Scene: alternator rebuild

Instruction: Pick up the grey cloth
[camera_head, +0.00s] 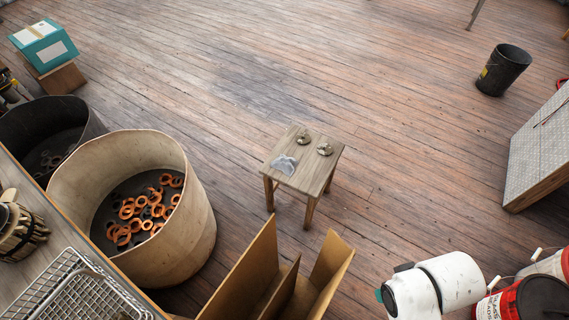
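The grey cloth (284,165) lies crumpled on the top of a small wooden stool (310,178), near the left front edge of the seat. It looks light grey and small. Two round metal parts share the seat: one (304,138) behind the cloth and one (325,149) to its right. Both are apart from the cloth. My gripper is not in view, and nothing touches the cloth from above.
A large pale bin (190,235) of copper-coloured rings stands left of the stool. An open cardboard box (250,272) is in front, and red-and-white containers (487,306) stand at the lower right. A black bucket (503,70) is far right. Floor behind the stool is clear.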

